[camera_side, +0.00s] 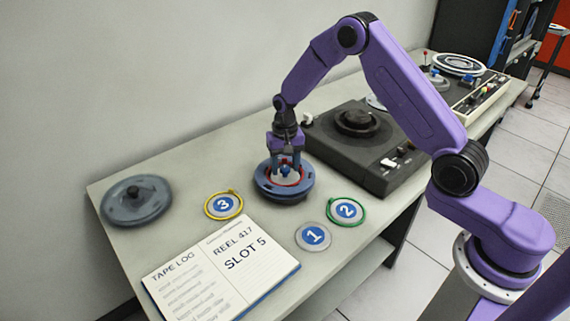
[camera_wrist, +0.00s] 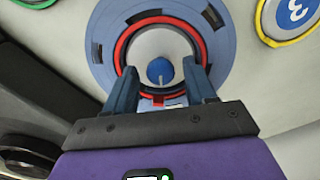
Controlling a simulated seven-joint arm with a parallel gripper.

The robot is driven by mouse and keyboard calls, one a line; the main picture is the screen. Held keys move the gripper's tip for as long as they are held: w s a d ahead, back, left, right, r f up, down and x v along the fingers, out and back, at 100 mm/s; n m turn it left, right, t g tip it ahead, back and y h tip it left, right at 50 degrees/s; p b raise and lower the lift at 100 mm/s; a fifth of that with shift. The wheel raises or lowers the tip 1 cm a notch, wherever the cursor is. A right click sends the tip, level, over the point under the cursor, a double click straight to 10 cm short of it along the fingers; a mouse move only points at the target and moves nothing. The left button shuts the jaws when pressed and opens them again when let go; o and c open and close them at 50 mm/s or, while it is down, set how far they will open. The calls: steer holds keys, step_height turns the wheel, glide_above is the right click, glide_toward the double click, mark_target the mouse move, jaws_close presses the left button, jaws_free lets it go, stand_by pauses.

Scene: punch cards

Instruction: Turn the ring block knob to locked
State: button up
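The ring block is a round blue-grey block (camera_side: 284,192) with a red ring and a pale centre, on the table in the side view. It also fills the top middle of the wrist view (camera_wrist: 100,37), with dark notches around its rim. A small blue knob (camera_wrist: 160,71) stands at its centre. My gripper (camera_side: 285,165) is directly above the block, pointing down. In the wrist view its two fingers (camera_wrist: 163,80) are apart, one on each side of the knob, with visible gaps. Whether the fingertips touch the block is unclear.
A grey reel (camera_side: 136,199) lies at the left. A dark turntable-like machine (camera_side: 365,145) stands just right of the block. Discs marked 3 (camera_side: 223,205), 1 (camera_side: 313,237) and 2 (camera_side: 346,210) lie nearby. An open log book (camera_side: 220,268) lies at the front.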

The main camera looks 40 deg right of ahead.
mark_target(285, 170)
steer(key=shift+r, duration=0.1)
step_height(285, 170, up, 17)
steer(key=shift+r, duration=0.15)
stand_by(0.6)
steer(key=shift+a, duration=0.1)
steer(key=s+a+r+n, duration=0.1)
steer(key=s+a+n, duration=0.3)
steer(key=s, duration=0.5)
steer(key=s+a+r+n, duration=0.25)
steer(key=s+n, duration=0.25)
steer(key=s, duration=0.4)
steer(key=s+d+f+n, duration=0.1)
steer(key=s+n, duration=0.3)
steer(key=s, duration=0.6)
steer(key=s+d+f+n, duration=0.1)
steer(key=s+d+n, duration=0.3)
steer(key=s, duration=0.6)
steer(key=shift+s+d+f+n, duration=0.2)
steer(key=shift+s+f+n, duration=0.1)
steer(key=shift+f+n, duration=0.1)
